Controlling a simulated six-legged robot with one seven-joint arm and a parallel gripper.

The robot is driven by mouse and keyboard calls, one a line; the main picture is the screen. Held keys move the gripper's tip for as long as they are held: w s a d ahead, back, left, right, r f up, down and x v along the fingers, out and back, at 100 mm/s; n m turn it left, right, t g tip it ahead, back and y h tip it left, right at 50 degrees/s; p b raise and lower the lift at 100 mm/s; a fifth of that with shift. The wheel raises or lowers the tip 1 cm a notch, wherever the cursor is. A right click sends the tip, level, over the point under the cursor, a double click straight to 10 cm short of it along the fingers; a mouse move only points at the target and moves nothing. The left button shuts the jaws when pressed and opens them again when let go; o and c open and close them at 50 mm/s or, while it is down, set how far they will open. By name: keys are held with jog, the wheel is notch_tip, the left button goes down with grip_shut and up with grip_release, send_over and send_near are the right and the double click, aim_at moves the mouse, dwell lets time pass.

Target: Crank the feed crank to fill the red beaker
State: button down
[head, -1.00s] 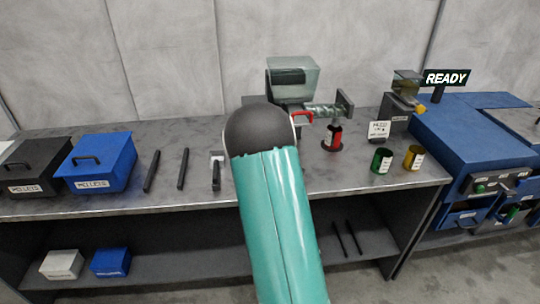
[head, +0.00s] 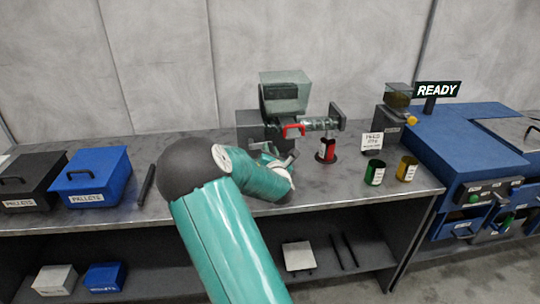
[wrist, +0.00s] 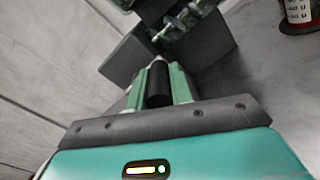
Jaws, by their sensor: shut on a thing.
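The feeder (head: 284,95) stands at the back of the bench, with a grey-green hopper on top and a clear auger tube (head: 318,124) reaching right. A red bracket-shaped handle (head: 294,130) is on its front. The red beaker (head: 325,152) stands under the tube's right end; its labelled side shows in the wrist view (wrist: 298,12). My gripper (head: 290,157) is low in front of the feeder. In the wrist view my gripper's green fingers (wrist: 160,82) are shut on a black cylindrical grip (wrist: 159,88), apparently the feed crank's handle. The crank's arm is not clearly visible.
A green beaker (head: 374,172) and a yellow beaker (head: 407,168) stand on the right. Behind them are a placard (head: 371,143) and a READY sign (head: 437,91). Black (head: 32,180) and blue (head: 91,177) pellet boxes and a black rod (head: 147,184) are left.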

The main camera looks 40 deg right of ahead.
jog(key=n, duration=0.1)
jog(key=r+n, duration=0.1)
jog(key=n, duration=0.1)
jog(key=r+n, duration=0.1)
jog(key=n, duration=0.1)
jog(key=shift+w+a+r, duration=0.15)
jog(key=shift+w+a, duration=0.15)
jog(key=shift+a, duration=0.05)
jog(key=shift+r, duration=0.1)
jog(key=c, duration=1.3)
grip_release()
jog(key=shift+w, duration=0.1)
jog(key=shift+o, duration=0.2)
jog(key=v, duration=1.4)
jog(key=shift+d, duration=0.15)
